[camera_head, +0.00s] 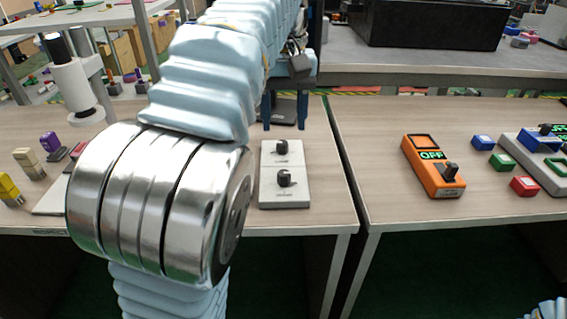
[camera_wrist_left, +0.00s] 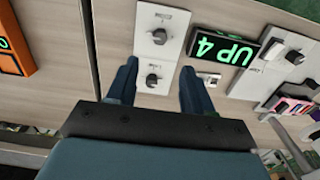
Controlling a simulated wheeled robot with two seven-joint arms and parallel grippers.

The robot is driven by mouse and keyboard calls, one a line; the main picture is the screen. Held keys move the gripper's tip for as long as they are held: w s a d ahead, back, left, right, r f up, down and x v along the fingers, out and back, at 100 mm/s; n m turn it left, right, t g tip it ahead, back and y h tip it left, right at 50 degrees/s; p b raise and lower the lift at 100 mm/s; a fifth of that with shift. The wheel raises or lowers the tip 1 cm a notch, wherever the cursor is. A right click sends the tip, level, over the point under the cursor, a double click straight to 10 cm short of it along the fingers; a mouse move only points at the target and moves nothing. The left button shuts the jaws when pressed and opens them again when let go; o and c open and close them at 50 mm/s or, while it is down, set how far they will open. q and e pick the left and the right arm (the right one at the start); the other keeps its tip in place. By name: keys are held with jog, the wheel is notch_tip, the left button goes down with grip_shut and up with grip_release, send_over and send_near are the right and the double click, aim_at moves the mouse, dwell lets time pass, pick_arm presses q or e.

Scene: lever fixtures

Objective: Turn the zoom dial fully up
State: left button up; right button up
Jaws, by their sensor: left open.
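A pale grey panel (camera_head: 267,183) with two black dials stands on the table. One dial (camera_head: 283,147) is at the back, the other (camera_head: 286,179) at the front; their labels are too small to read, so I cannot tell which is zoom. My left gripper (camera_head: 285,112) is open and empty, just behind the panel. In the left wrist view its dark blue fingers (camera_wrist_left: 158,92) point toward the panel (camera_wrist_left: 178,22), with the back dial (camera_wrist_left: 152,80) appearing between them and the front dial (camera_wrist_left: 159,36) beyond. A display (camera_wrist_left: 224,46) reading "UP 4" stands beside the panel. My right gripper is out of view.
An orange device (camera_head: 433,178) reading "OFF" and red (camera_head: 525,186), green (camera_head: 502,162) and blue (camera_head: 483,142) blocks lie on the right table. A gap separates the tables. My left arm hides much of the left table in the head view.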

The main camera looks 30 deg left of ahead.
aim_at(284, 173)
pick_arm(q)
notch_tip(284, 173, down, 11)
jog(key=b, duration=0.3)
jog(key=shift+f, duration=0.65)
grip_shut()
